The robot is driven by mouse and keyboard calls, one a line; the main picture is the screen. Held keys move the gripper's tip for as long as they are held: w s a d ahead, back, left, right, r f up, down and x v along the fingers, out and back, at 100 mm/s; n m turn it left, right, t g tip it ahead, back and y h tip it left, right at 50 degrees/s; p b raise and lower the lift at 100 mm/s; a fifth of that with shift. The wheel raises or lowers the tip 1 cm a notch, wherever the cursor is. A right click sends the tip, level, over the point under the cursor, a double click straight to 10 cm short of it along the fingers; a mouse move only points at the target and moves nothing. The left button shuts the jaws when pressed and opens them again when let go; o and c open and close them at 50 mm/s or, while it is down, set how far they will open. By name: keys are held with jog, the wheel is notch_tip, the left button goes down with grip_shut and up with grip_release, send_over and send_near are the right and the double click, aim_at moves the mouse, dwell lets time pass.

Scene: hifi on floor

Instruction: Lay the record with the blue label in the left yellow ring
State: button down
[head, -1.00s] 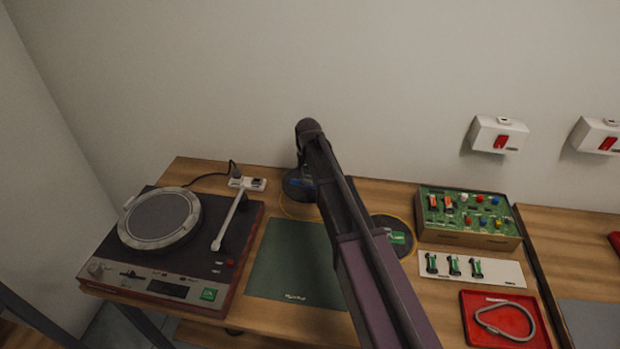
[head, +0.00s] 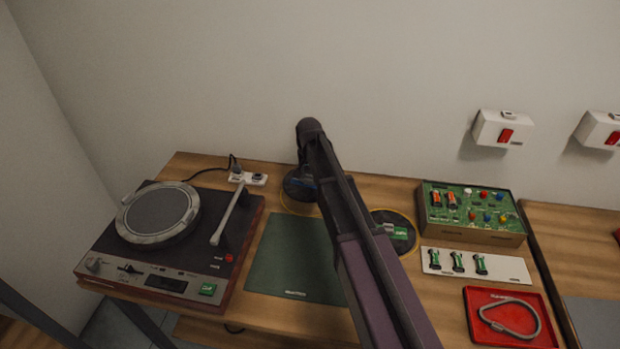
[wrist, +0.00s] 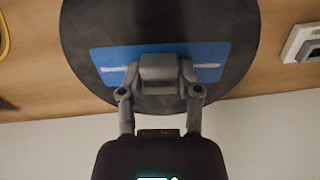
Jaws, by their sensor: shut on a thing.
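The record with the blue label (wrist: 235,28) fills much of the wrist view, dark with a blue label partly behind the fingers. My gripper (wrist: 165,72) is shut on it near the label. In the head view the record (head: 296,190) shows at the back of the table, partly hidden by my arm. The left yellow ring (head: 286,207) shows as a thin arc along its near side, with the rest hidden by the record and arm. I cannot tell whether the record touches the table.
A record with a green label (head: 402,245) lies in the right yellow ring (head: 415,248). A green mat (head: 290,265) lies in front, a turntable (head: 165,240) stands left and a power strip (head: 250,178) behind. A circuit box (head: 470,235) and red tray (head: 480,335) are right.

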aim_at(309, 185)
jog(key=shift+f+b, duration=1.2)
jog(key=shift+f, duration=0.3)
dwell(0.4)
jog(key=shift+f+b, duration=1.05)
jog(key=shift+b, duration=0.05)
dwell(2.5)
jog(key=shift+c, duration=1)
grip_release()
jog(key=shift+r, duration=0.15)
